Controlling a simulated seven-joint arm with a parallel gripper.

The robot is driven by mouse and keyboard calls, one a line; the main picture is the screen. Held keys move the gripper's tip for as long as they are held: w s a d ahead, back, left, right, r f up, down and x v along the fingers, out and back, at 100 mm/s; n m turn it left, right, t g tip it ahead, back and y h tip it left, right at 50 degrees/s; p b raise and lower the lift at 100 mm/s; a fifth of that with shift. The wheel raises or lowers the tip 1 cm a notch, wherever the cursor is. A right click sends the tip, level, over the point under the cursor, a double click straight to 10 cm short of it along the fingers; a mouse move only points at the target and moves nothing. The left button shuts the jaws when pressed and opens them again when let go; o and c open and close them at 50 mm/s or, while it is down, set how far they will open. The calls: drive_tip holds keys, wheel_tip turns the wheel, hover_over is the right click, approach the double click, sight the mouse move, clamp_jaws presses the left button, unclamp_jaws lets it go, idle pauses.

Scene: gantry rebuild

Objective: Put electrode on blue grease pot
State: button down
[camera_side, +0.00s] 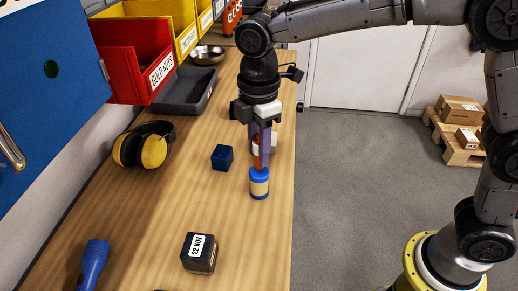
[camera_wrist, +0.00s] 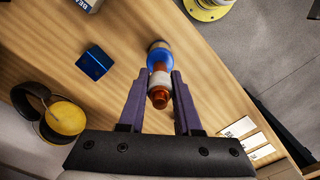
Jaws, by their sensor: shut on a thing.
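The electrode (camera_side: 257,160), an orange-brown piece with a pale band, is held upright between the purple fingers of my gripper (camera_side: 260,150). In the wrist view the electrode (camera_wrist: 159,97) sits between the fingertips of my gripper (camera_wrist: 159,73). The blue grease pot (camera_side: 259,184), with a blue lid and a cream label, stands upright on the table directly below. Its blue top also shows in the wrist view (camera_wrist: 156,56), just beyond the electrode. The electrode's lower end appears at the lid; I cannot tell whether they touch. The fingers partly hide the electrode.
A dark blue cube (camera_side: 221,158) lies left of the pot. Labelled white boxes (camera_wrist: 240,128) are close to my gripper. Bins (camera_side: 133,60) line the wall.

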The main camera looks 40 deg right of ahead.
drive_tip(key=shift+f, duration=0.3)
drive_tip(key=c, duration=0.6)
unclamp_jaws()
drive_tip(key=shift+f, duration=0.15)
wheel_tip(320, 180, up, 12)
drive_tip(key=shift+r, duration=0.2)
drive_tip(key=s+d+r+m+t, duration=0.1)
drive_tip(key=s+d+m+t, duration=0.1)
drive_tip(key=s+d+m, duration=0.45)
drive_tip(key=s+d+f+m+t, duration=0.1)
drive_tip(key=s+d+f+m, duration=0.3)
drive_tip(key=s+d+m, duration=0.1)
drive_tip(key=s+d+f+m+t, duration=0.2)
drive_tip(key=s+d+f+m, duration=0.3)
drive_tip(key=s+d, duration=0.3)
drive_tip(key=shift+s+d+t, duration=0.25)
drive_tip(key=shift+s+t, duration=0.05)
drive_tip(key=shift+s, duration=0.6)
